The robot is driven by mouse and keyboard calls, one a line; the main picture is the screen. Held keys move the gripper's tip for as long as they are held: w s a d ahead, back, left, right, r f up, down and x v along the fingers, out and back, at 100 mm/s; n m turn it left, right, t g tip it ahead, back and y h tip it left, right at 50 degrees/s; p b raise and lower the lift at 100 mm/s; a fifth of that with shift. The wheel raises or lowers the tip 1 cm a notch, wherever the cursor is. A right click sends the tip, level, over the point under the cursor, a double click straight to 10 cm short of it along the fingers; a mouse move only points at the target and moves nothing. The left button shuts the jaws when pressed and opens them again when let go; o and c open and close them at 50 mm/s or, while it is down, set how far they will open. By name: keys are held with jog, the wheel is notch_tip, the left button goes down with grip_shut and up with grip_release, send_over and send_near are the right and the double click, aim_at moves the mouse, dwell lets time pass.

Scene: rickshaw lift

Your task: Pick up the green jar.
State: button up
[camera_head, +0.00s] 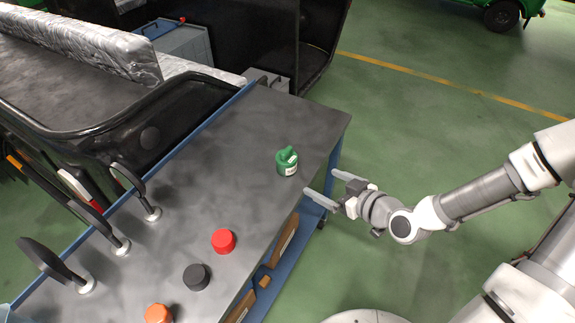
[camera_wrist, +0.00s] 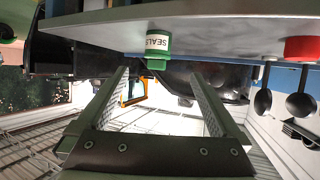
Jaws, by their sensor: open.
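The green jar (camera_head: 287,162) stands upright near the right edge of the dark grey bench top (camera_head: 250,130), with a white label on its side. In the wrist view, which appears upside down, the jar (camera_wrist: 158,46) shows its "SEALS" label beyond the fingertips. My gripper (camera_head: 321,182) is open and empty, just off the bench's right edge, its fingers pointing toward the jar. In the wrist view the two fingers (camera_wrist: 160,73) are spread wide, with the jar roughly centred ahead between them and not touched.
A red lid-like piece (camera_head: 223,241), a black one (camera_head: 197,277) and an orange one (camera_head: 157,314) stand along the bench's near part. Several dark utensils (camera_head: 133,190) stand at its left side. A black vehicle body (camera_head: 90,110) borders the bench.

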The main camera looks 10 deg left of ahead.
aim_at(292, 165)
jog(key=b+x, duration=0.2)
jog(key=x, duration=0.2)
jog(key=b+x, duration=0.2)
jog(key=x, duration=0.2)
jog(key=b+x, duration=0.3)
jog(key=x, duration=0.1)
jog(key=shift+w+a+r, duration=0.15)
jog(key=shift+r, duration=0.1)
jog(key=shift+b+x, duration=0.7)
jog(key=shift+x, duration=2)
jog(key=shift+w, duration=0.15)
jog(key=shift+c, duration=0.3)
grip_shut()
